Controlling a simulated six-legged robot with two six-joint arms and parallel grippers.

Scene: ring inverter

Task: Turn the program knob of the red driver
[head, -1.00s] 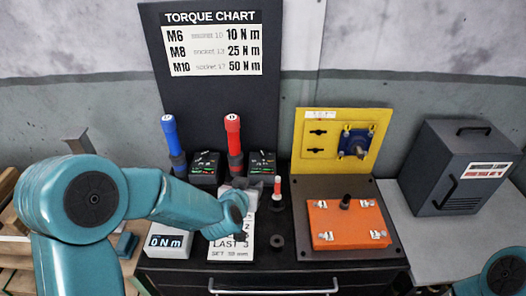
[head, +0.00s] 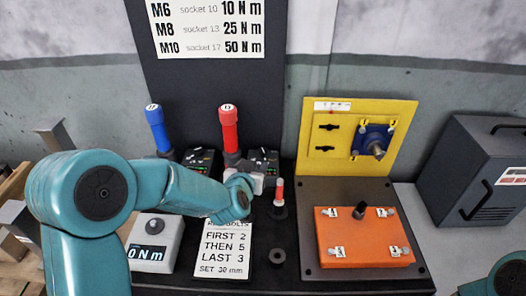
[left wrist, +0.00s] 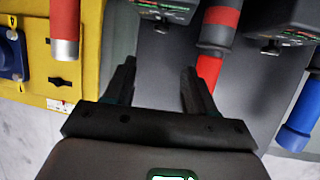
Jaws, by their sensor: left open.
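The red driver (head: 229,130) stands upright at the back of the black bench, and its red and dark body also shows in the left wrist view (left wrist: 214,50). Its black control box (head: 262,160) is just to its right. In the left wrist view this box (left wrist: 165,10) is at the top, with a small dark program knob (left wrist: 162,27) on its edge. My left gripper (left wrist: 162,90) is open and empty, its fingers pointing toward the box, with a visible gap before the knob. In the head view my left wrist partly hides the gripper. My right gripper is out of view.
A blue driver (head: 157,130) with its own box (head: 200,160) stands to the left. A yellow panel (head: 400,150) and orange plate (head: 340,245) are at right. A 0 Nm display (head: 152,245) and bolt card (head: 222,250) lie in front.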

